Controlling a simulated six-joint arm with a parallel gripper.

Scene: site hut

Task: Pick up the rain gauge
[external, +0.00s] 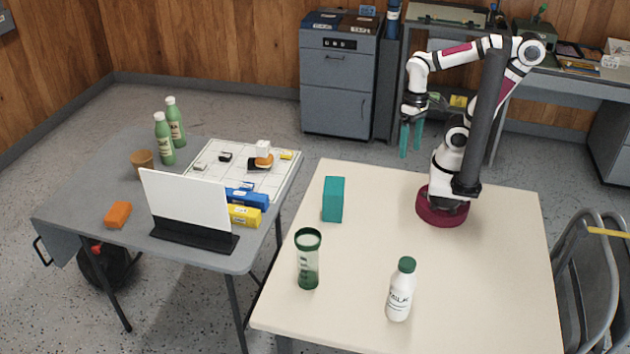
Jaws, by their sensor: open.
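The object that looks like the rain gauge (308,262) is a clear cylinder with a dark green rim and green lower part. It stands upright near the front left of the cream table (470,305). My gripper (411,141) has teal fingers pointing down. It is open and empty, raised above the back of the table, well apart from the gauge and to its right and rear. Nothing hides the gauge in this view.
A teal box (333,199) stands behind the gauge. A white milk bottle with a green cap (400,290) stands to its right. The table between them is clear. A grey table (100,190) at left holds bottles, a white panel (186,199) and small boxes.

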